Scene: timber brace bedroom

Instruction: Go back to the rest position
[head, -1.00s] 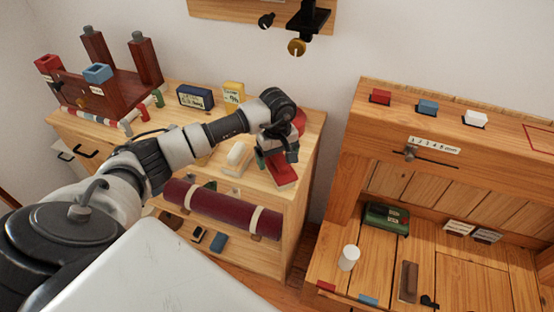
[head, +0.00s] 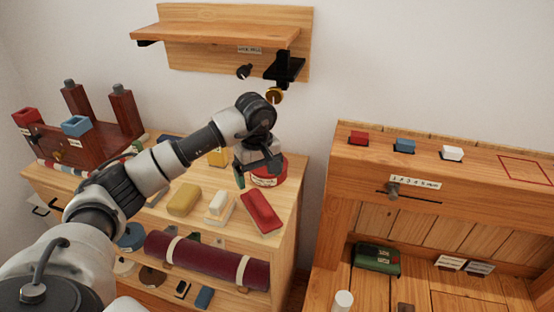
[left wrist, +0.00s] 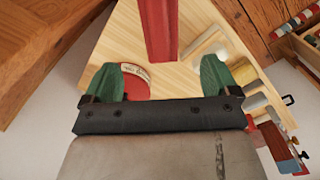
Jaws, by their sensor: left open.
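My left gripper (head: 243,172) is over the right end of the low wooden cabinet (head: 288,190), with its arm reaching in from the left. Its green fingertips also show in the left wrist view (left wrist: 158,78), spread apart with nothing held between them. A red block (head: 262,212) lies on the cabinet top, in front of the gripper and apart from it. It also shows in the left wrist view (left wrist: 160,30), beyond the fingertips. A red round tin (head: 268,175) with a white label stands behind the gripper, partly hidden by it. My right gripper is not in view.
A yellow block (head: 184,199) and a white block (head: 217,204) sit left of the red block. A wall shelf (head: 220,36) with black brackets hangs above. A wooden desk (head: 345,170) stands to the right. A dark red roll (head: 205,260) lies below the cabinet top.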

